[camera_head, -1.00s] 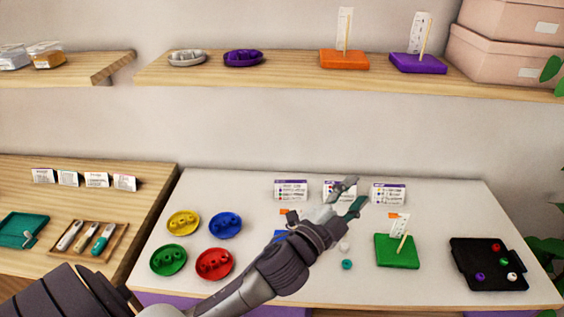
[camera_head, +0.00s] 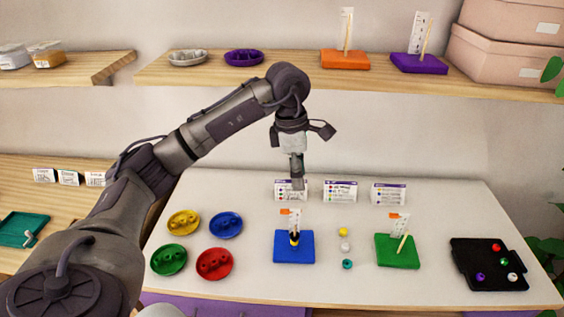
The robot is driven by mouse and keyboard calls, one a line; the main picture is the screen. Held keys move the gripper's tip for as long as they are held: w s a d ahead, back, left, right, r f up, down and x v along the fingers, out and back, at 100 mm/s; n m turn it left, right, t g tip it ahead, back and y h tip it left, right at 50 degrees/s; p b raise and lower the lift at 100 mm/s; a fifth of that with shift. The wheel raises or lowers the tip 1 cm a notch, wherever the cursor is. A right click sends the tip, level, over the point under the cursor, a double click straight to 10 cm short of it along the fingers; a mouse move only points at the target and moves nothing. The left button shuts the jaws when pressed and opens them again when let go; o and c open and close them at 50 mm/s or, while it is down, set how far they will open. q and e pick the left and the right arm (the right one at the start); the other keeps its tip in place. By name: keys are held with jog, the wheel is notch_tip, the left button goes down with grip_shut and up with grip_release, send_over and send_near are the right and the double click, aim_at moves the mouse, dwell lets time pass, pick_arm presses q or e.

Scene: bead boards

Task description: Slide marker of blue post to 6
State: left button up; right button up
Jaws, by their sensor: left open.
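The blue post's square base (camera_head: 283,256) stands on the white table, in the middle. Its short post carries a yellow bead and a dark piece low down. A white scale card (camera_head: 295,219) stands upright behind it, with an orange marker (camera_head: 285,212) at its left edge, near the top. The numbers on the card are too small to read. My left gripper (camera_head: 297,183) points down above and behind the blue post, in front of a label card. It is empty and apart from the marker. My right gripper is out of view.
A green post base (camera_head: 397,255) with its own card stands to the right. Loose beads (camera_head: 346,247) lie between the two bases. Coloured dishes (camera_head: 225,224) are at left, a black tray (camera_head: 463,275) at right. Label cards (camera_head: 340,191) line the back.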

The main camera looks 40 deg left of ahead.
aim_at(282, 210)
pick_arm(q)
jog(key=a+r+y, duration=0.1)
jog(key=a+y, duration=0.1)
jog(key=a, duration=0.2)
jog(key=f+p, duration=0.1)
jog(key=f, duration=0.3)
jog(key=f+p, duration=0.1)
jog(key=f, duration=0.3)
jog(key=f+p, duration=0.1)
jog(key=f, duration=0.4)
jog(key=shift+s+d+f, duration=0.1)
jog(key=shift+s, duration=0.25)
grip_shut()
